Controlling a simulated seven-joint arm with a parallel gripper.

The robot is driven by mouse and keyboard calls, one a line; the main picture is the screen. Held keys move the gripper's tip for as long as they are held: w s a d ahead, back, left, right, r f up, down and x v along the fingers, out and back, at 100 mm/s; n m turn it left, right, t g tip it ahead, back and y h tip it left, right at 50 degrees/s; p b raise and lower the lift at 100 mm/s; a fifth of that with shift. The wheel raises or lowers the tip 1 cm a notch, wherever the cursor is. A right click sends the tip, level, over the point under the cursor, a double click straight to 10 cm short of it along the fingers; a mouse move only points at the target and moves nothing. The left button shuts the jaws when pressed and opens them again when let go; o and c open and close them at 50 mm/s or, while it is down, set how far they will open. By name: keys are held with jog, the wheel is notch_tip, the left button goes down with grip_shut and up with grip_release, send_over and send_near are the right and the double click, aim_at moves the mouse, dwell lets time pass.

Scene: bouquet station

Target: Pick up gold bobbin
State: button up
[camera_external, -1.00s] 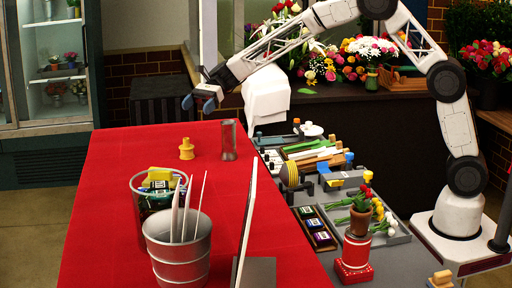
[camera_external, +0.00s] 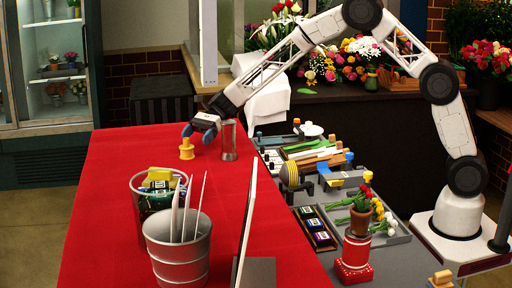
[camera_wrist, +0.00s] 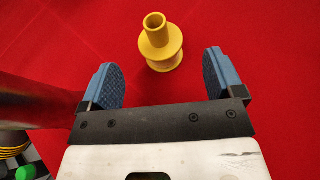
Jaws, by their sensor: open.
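The gold bobbin (camera_external: 187,149) stands upright on the red-topped table (camera_external: 120,215) near its far end. In the wrist view the bobbin (camera_wrist: 161,42) lies just beyond the fingertips, roughly midway between them. My gripper (camera_external: 198,133) is above the table, close to the bobbin on its right side. In the wrist view its two blue-padded fingers (camera_wrist: 162,75) are spread wide with nothing between them. The bobbin is not touched by either finger.
A grey metal cylinder (camera_external: 229,141) stands just right of my gripper; its dark side shows at the left in the wrist view (camera_wrist: 35,105). The red surface left of the bobbin is clear.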

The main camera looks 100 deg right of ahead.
aim_at(185, 147)
jog(key=shift+x, duration=0.75)
jog(key=shift+a, duration=0.1)
jog(key=shift+x, duration=2.55)
jog(key=shift+c, duration=0.3)
jog(key=c, duration=0.9)
